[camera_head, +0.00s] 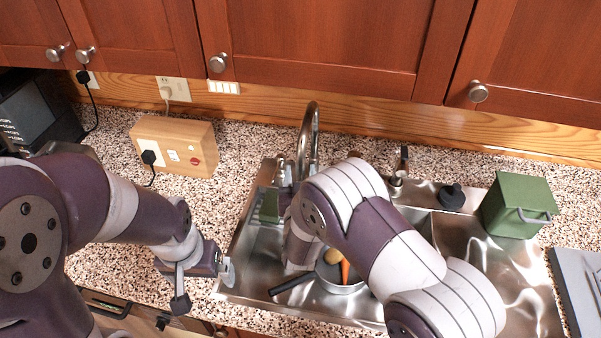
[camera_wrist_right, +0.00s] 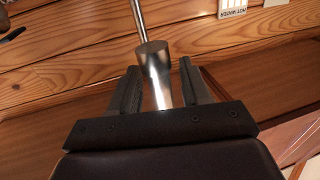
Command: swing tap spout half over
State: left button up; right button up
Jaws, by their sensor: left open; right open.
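The tap spout (camera_head: 310,122) is a shiny metal arch at the back of the sink (camera_head: 230,262). Its lower end is hidden behind my right arm in the head view. In the right wrist view a metal cylinder on a thin rod, likely the spout's end (camera_wrist_right: 153,60), shows between the fingers of my right gripper (camera_wrist_right: 160,72). That gripper is open, with visible space beside the metal; I cannot tell whether a finger touches it. My left gripper (camera_head: 205,286) is open and empty over the counter's front edge, left of the sink.
A pan (camera_head: 342,288) with a carrot lies in the sink below my right arm. A green sponge (camera_head: 270,206) is at the sink's left. A green box (camera_head: 516,206) and black plug (camera_head: 452,196) stand right. A wooden socket box (camera_head: 178,136) stands behind left; cupboards (camera_head: 330,40) hang above.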

grip_shut()
jog(key=d+n+y+b, duration=0.2)
jog(key=d+y+b, duration=0.2)
jog(key=d, duration=0.5)
jog(key=shift+n, duration=0.3)
grip_release()
jog(key=shift+d, duration=0.1)
